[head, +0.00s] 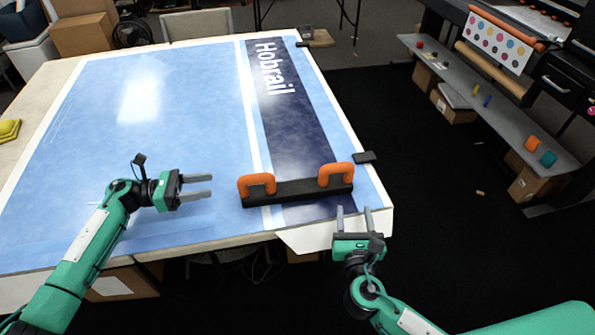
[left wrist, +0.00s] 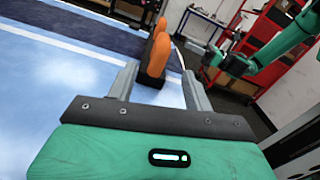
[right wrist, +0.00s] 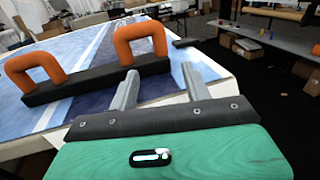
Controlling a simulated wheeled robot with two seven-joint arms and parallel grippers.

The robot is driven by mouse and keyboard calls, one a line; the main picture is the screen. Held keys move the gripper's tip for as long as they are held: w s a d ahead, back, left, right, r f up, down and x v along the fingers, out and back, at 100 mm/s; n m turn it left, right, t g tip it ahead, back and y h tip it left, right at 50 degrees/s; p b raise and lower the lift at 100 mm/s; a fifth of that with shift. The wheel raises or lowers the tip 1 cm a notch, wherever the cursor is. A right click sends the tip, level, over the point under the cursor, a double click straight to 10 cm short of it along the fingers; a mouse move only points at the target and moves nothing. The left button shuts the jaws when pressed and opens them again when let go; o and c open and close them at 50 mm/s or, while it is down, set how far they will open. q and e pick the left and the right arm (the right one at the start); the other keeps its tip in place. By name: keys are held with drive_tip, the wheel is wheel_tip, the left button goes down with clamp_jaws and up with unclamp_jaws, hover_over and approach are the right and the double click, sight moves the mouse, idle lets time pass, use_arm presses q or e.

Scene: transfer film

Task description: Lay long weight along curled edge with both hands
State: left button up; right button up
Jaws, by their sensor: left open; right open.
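The long weight (head: 297,191) is a black bar with two orange handles, lying on the printed film (head: 180,110) near the table's front right. It also shows in the right wrist view (right wrist: 95,79), and its orange handles show end-on in the left wrist view (left wrist: 155,52). The film's near right edge (head: 330,234) shows a white flap past the table edge. My left gripper (head: 211,186) is open and empty, left of the weight above the film. My right gripper (head: 354,212) is open and empty, at the near right corner, just in front of the weight's right end.
A small dark block (head: 364,156) lies at the film's right edge, and another small object (head: 305,34) sits at the far corner. A grey shelf (head: 480,95) and printer stand at the right. Dark floor lies between them and the table.

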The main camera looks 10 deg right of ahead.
sight(246, 178)
use_arm(q)
drive_tip(key=shift+s+r, duration=0.25)
drive_tip(key=shift+s, duration=0.05)
drive_tip(key=shift+w+d+f, duration=0.1)
drive_tip(key=shift+w+d, duration=0.05)
drive_tip(key=shift+d, duration=0.15)
drive_tip(key=d, duration=1.3)
drive_tip(key=shift+d, duration=0.1)
use_arm(e)
drive_tip(key=w, duration=0.4)
drive_tip(key=w+d, duration=0.1)
drive_tip(key=w, duration=0.3)
drive_tip(key=w+d, duration=0.1)
drive_tip(key=w, duration=0.4)
drive_tip(key=shift+w+d+r, duration=0.1)
drive_tip(key=shift+d, duration=0.15)
use_arm(q)
clamp_jaws()
use_arm(e)
clamp_jaws()
use_arm(q)
drive_tip(key=shift+w, duration=0.1)
drive_tip(key=shift+r, duration=0.25)
use_arm(e)
drive_tip(key=shift+r, duration=0.25)
